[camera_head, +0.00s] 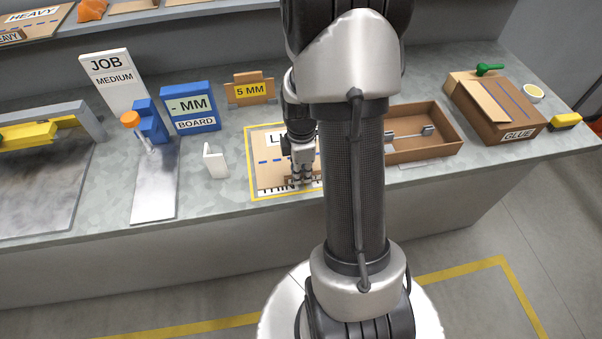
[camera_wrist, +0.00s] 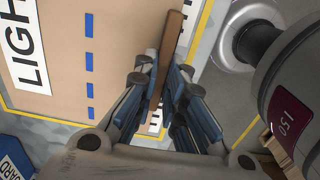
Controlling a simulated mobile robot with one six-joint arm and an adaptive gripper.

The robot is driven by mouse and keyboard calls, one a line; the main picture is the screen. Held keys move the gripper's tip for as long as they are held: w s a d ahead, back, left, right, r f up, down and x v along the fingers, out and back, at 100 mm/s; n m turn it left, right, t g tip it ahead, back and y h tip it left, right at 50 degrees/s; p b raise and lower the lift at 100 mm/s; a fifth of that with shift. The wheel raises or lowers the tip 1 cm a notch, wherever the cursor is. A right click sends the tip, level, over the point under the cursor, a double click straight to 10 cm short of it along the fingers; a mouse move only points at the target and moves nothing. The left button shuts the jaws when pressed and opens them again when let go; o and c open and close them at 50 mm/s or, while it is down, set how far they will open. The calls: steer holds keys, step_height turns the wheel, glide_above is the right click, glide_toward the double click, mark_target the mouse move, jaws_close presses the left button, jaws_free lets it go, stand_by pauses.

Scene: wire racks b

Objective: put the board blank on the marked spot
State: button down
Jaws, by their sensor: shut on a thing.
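The board blank (camera_head: 275,173) is a flat brown cardboard sheet with a blue dashed line and white labels. In the wrist view the blank (camera_wrist: 115,60) shows a LIGHT label. It lies within a yellow outline (camera_head: 249,160) on the grey counter, the marked spot; I cannot tell whether it rests fully on it. My gripper (camera_head: 302,178) is over the blank's near part. In the wrist view my gripper (camera_wrist: 158,100) is shut on a thin upright brown strip that looks like the blank's tab. My arm hides the blank's right side.
A shallow brown tray (camera_head: 440,150) and a GLUE box (camera_head: 505,105) stand to the right. A small white upright piece (camera_head: 214,160), a blue board sign (camera_head: 190,108) and a blue clamp (camera_head: 150,122) stand to the left. A 5 MM block (camera_head: 250,90) stands behind.

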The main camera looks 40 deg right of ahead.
steer(key=shift+r, duration=0.1)
steer(key=c, duration=1.7)
jaws_free()
steer(key=shift+o, duration=0.2)
step_height(320, 180, up, 12)
steer(key=p, duration=0.4)
steer(key=s+a+r+m+t, duration=0.25)
steer(key=a+r+m, duration=0.25)
steer(key=a+r, duration=0.6)
steer(key=s+a+r+m+t, duration=0.2)
steer(key=s+a+r+m, duration=0.3)
steer(key=s+a, duration=0.4)
steer(key=shift+s+a+r+m, duration=0.2)
steer(key=shift+a+r+m, duration=0.15)
steer(key=shift+m, duration=0.45)
